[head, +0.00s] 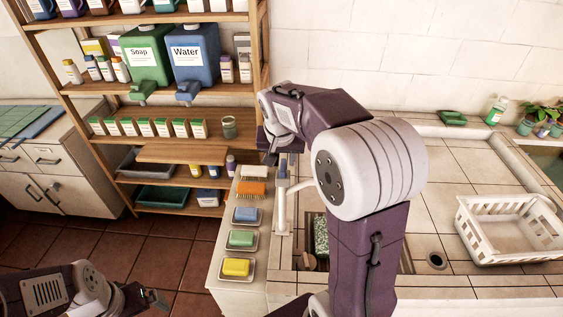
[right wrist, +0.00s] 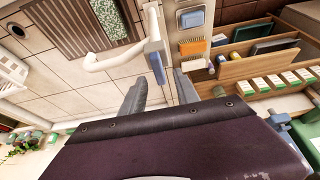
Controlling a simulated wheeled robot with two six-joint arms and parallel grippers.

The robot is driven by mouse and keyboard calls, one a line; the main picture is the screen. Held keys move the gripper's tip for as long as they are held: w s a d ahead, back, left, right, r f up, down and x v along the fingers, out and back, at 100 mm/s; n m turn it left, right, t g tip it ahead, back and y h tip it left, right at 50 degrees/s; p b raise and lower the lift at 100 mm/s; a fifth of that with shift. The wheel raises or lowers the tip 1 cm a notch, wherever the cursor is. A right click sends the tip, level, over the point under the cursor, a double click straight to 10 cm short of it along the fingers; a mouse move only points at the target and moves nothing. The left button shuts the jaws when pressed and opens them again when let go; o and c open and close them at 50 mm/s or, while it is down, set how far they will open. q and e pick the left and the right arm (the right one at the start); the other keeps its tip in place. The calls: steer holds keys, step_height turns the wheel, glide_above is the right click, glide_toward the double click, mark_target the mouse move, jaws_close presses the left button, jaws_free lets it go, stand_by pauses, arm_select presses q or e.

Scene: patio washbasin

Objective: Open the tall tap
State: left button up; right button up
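The tall tap (head: 283,212) is a white upright pipe with a curved spout at the left edge of the basin, partly hidden by my right arm in the head view. In the right wrist view its white spout (right wrist: 110,62) reaches left and its blue-grey lever (right wrist: 154,58) points towards my gripper. My right gripper (right wrist: 160,84) is open, its two grey fingers apart, with the lever's end just ahead of the gap; I see no clear contact. In the head view the right gripper (head: 273,148) is near the tap's top. My left gripper (head: 152,298) is low at the left, its opening unclear.
Brushes and sponges on dishes (head: 240,239) line the counter left of the tap. A wooden shelf (head: 190,102) with soap and water dispensers stands behind. A white basket (head: 512,229) sits at the right.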

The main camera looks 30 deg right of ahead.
mark_target(283, 165)
steer(key=x, duration=0.3)
steer(key=shift+d+f, duration=0.2)
steer(key=shift+d, duration=0.05)
steer(key=shift+a, duration=0.1)
jaws_close()
